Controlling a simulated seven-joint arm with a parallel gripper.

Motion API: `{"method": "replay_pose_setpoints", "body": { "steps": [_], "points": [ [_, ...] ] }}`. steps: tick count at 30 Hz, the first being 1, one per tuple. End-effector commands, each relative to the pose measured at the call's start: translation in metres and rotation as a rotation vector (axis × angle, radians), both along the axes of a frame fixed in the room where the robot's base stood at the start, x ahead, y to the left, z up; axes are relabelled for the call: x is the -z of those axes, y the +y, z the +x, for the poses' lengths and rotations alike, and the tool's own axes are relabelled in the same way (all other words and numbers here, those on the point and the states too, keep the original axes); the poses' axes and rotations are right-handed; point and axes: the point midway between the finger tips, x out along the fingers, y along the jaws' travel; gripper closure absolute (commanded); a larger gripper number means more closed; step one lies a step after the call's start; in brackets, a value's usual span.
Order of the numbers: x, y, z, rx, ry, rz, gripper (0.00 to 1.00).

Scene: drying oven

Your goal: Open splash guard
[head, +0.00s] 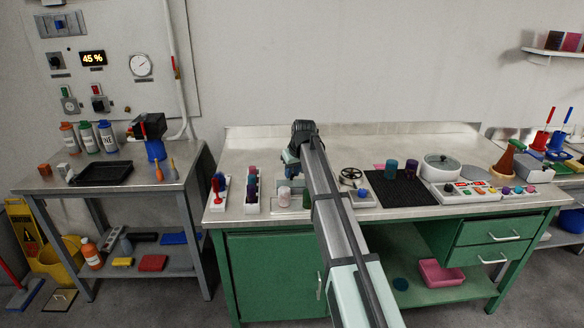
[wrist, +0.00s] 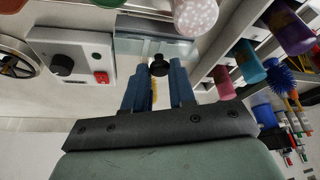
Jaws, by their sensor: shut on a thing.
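The splash guard (wrist: 135,47) looks like a pale, see-through panel in the wrist view, just beyond my fingertips. A small black knob (wrist: 158,62) sits at its edge. My gripper (wrist: 157,82) has its blue fingers on either side of this knob and is shut on it. In the head view my gripper (head: 291,157) is over the back middle of the steel workbench. My arm hides most of the guard there, and I cannot tell its angle.
A white control box (wrist: 72,62) with a black knob and red switch is beside the guard. Racks of coloured containers (head: 252,190) stand left of my arm. A black mat (head: 391,198) with two cups and a lidded pot (head: 441,168) are to the right.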

Motion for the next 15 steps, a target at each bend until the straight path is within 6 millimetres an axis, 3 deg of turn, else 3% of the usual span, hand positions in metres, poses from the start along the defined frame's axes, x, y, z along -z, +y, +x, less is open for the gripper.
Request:
{"method": "replay_pose_setpoints", "body": {
  "steps": [8,9,15],
  "points": [
    [-0.0002,-0.0003,-0.0017,0.001,0.002,-0.001,1.0],
    [-0.0002,-0.0002,-0.0016,0.001,0.002,-0.001,0.72],
    [-0.0002,-0.0001,-0.0015,0.0,0.001,0.0,0.53]
  ]
}}
